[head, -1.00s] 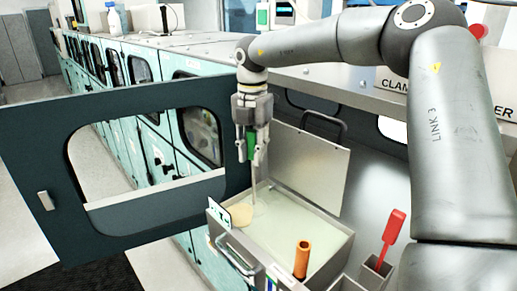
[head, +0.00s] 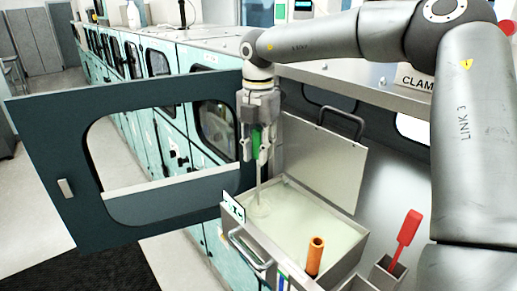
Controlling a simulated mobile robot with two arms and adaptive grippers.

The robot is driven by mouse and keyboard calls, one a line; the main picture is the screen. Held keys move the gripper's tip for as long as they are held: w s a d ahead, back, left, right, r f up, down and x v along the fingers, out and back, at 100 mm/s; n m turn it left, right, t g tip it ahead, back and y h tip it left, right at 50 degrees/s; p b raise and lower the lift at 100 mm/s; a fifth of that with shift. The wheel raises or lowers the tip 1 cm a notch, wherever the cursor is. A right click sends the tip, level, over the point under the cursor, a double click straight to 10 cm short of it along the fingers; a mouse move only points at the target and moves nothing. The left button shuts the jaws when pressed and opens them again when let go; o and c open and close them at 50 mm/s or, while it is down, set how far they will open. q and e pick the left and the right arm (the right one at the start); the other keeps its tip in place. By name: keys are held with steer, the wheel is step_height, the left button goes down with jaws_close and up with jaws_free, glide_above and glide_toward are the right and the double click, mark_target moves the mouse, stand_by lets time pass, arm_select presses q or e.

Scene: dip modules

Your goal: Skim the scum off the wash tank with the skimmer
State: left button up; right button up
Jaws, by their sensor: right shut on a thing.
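My right gripper (head: 257,152) points down over the left side of the wash tank (head: 287,252). It is shut on the green handle of the skimmer (head: 256,138). The skimmer's thin rod runs down into the tank, which holds pale greenish liquid. A small pale round shape shows at the rod's foot, near the tank's left wall. I cannot tell whether it is the skimmer head, scum, or both. No separate tan patch shows on the liquid. My left gripper is out of view.
The tank's lid (head: 322,165) stands open behind it. An orange cylinder (head: 315,256) stands at the tank's front right. A red-handled tool (head: 407,230) sits in a metal holder (head: 387,276). A dark door with a window (head: 60,150) stands open at the left.

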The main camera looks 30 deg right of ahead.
steer(key=s+b, duration=0.2)
steer(key=s, duration=0.1)
steer(key=s+a+r+b, duration=0.1)
steer(key=shift+s, duration=0.4)
stand_by(0.4)
step_height(320, 180, up, 8)
steer(key=p, duration=0.6)
stand_by(0.3)
stand_by(0.4)
